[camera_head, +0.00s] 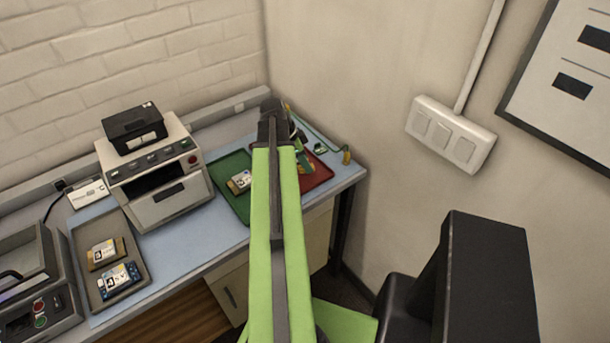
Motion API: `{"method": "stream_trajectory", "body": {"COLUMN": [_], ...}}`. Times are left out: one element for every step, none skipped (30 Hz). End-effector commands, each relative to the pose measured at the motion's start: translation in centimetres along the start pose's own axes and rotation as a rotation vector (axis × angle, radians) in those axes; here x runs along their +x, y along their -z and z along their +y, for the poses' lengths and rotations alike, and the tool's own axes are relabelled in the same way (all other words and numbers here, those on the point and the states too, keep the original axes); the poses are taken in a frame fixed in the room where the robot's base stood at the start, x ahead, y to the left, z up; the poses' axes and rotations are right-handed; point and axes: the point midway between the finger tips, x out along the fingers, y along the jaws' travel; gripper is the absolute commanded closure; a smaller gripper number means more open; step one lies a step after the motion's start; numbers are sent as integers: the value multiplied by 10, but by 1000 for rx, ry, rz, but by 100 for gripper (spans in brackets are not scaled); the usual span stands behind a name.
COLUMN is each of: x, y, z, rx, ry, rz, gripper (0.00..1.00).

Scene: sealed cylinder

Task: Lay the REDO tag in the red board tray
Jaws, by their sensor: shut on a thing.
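The red board tray (318,176) lies at the right end of the blue bench top, partly behind my arm. A green and yellow item (304,160) shows in or over it, too small to make out. My gripper (277,118) is at the far end of my green arm, over the back of the bench near the red tray. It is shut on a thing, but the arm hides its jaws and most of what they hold. I cannot pick out the REDO tag or read any lettering on it.
A green tray (230,167) with a board (240,181) lies left of my arm. A grey tray (140,271) holds two boards. A boxy machine (160,180) stands behind. A green cord (322,137) and a small yellow piece (346,155) lie at the bench's right end, near the wall.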

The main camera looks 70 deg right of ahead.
Motion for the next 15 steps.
{"method": "stream_trajectory", "body": {"x": [0,0,2,5,9,16,21,27,33,38,40,41,40,38,37], "y": [0,0,-1,-2,-4,-6,-8,-11,-13,-15,-16,-16,-16,-15,-14], "z": [0,0,0,0,0,0,0,0,0,0,0,0,0,0,0], "rx": [0,0,0,0,0,0,0,0,0,0,0,0,0,0,0], "ry": [0,0,0,0,0,0,0,0,0,0,0,0,0,0,0], "rz": [0,0,0,0,0,0,0,0,0,0,0,0,0,0,0], "gripper": [98,98,98,98,98,98,98,98,98,98,98,98,98,98,98]}}
